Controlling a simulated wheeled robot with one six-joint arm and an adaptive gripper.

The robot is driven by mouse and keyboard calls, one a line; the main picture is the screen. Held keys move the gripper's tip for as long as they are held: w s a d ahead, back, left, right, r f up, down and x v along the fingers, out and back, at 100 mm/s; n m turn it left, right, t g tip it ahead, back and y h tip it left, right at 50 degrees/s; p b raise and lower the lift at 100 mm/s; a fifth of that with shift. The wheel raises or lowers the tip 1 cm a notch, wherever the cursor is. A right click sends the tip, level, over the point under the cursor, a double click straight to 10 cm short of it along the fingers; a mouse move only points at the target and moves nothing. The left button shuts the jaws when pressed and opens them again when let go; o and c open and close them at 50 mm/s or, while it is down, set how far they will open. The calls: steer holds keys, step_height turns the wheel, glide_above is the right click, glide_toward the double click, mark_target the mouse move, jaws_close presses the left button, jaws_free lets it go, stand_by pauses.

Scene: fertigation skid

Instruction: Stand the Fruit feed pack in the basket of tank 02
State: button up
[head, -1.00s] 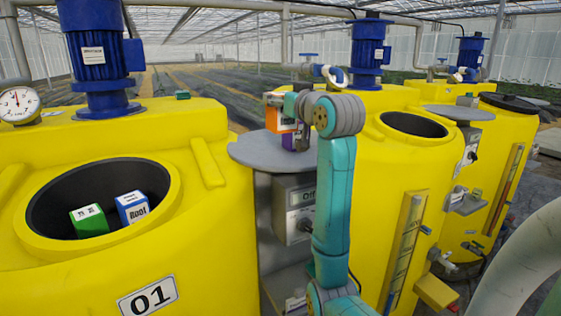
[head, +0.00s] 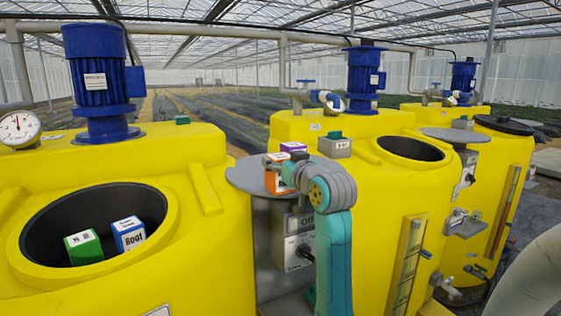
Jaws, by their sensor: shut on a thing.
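My gripper (head: 279,161) is at the end of my teal and grey arm, over the round grey shelf between the two nearer tanks. It is shut on an orange and white pack (head: 280,178). The pack's label is too small to read, and my wrist hides part of it. A purple-topped pack (head: 293,147) stands just behind it, partly hidden. The middle yellow tank (head: 385,190) has a round dark opening (head: 412,149) on top. Its number does not show, and I cannot make out a basket inside.
The left tank's opening (head: 95,215) holds a green pack (head: 83,248) and a blue "Root" pack (head: 129,234). The round grey shelf (head: 245,177) lies under my gripper. A grey box (head: 335,147) and a blue motor (head: 366,80) stand on the middle tank.

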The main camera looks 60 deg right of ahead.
steer(key=shift+f, duration=0.1)
steer(key=o, duration=1.5)
steer(key=shift+c, duration=0.2)
steer(key=shift+f, duration=0.1)
steer(key=v, duration=1)
steer(key=shift+s+a, duration=0.2)
steer(key=shift+s, duration=0.15)
